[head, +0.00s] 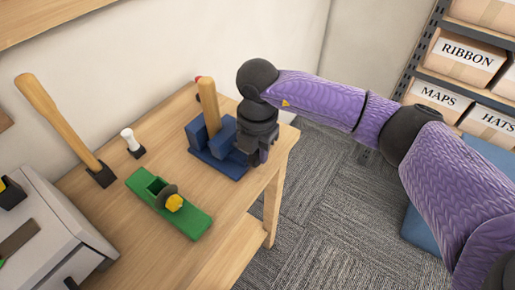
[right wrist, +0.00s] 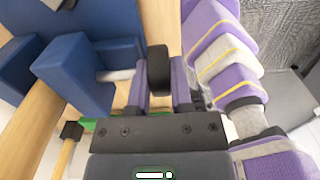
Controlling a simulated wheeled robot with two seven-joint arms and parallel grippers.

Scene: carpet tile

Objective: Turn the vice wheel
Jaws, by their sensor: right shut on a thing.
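The blue vice (head: 232,165) stands near the right end of the wooden bench, with an upright wooden piece (head: 208,105) between its jaws. My right gripper (head: 262,156) is at the vice's right side, by the bench edge, and hides the wheel in the head view. In the right wrist view the vice's blue jaw (right wrist: 75,72) shows with a pale screw shaft (right wrist: 116,75) leading to the dark wheel (right wrist: 158,68). My right gripper's fingers (right wrist: 160,82) are shut on the wheel, one on each side. My left gripper is not in view.
On the bench (head: 125,237) are a green plane (head: 178,211) with a yellow knob, a wooden-handled mallet (head: 62,120) and a small white-handled tool (head: 131,140). A grey box (head: 55,232) is at the left. Shelves with labelled boxes (head: 464,57) stand at the far right.

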